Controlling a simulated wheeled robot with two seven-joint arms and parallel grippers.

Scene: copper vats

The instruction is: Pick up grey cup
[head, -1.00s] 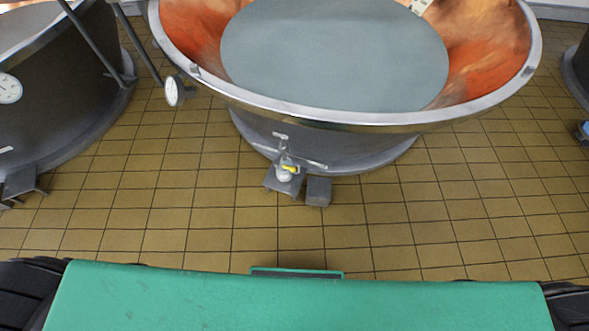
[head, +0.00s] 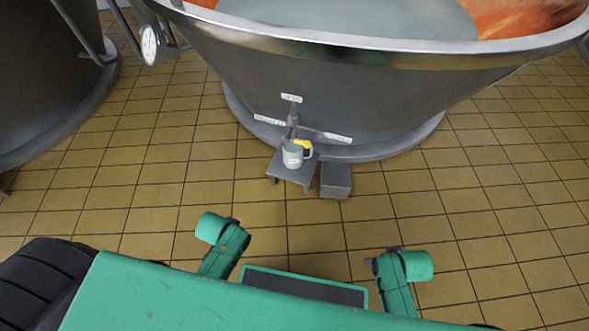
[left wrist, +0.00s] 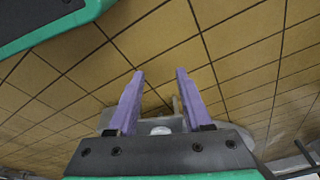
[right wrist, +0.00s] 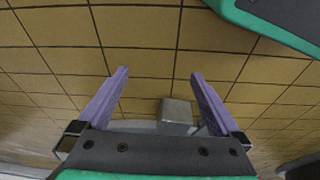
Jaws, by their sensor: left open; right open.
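The grey cup (head: 292,156) stands upright on a small grey stand (head: 288,173) below the valve of the copper vat, in the head view. A yellow part (head: 303,144) shows right behind it. My left gripper (left wrist: 160,73) is open and empty, with purple fingers apart over tiled floor. A small pale round shape shows low between its fingers; I cannot tell if it is the cup. My right gripper (right wrist: 159,73) is open and empty. Both grippers are well apart from the cup. In the head view only green arm parts of mine show, nearer than the stand.
A grey box (head: 336,181) stands just right of the stand and also shows in the right wrist view (right wrist: 175,112). The large vat (head: 350,95) rises behind the stand. A second vat (head: 40,80) is at the left. Tiled floor (head: 150,200) is clear before the stand.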

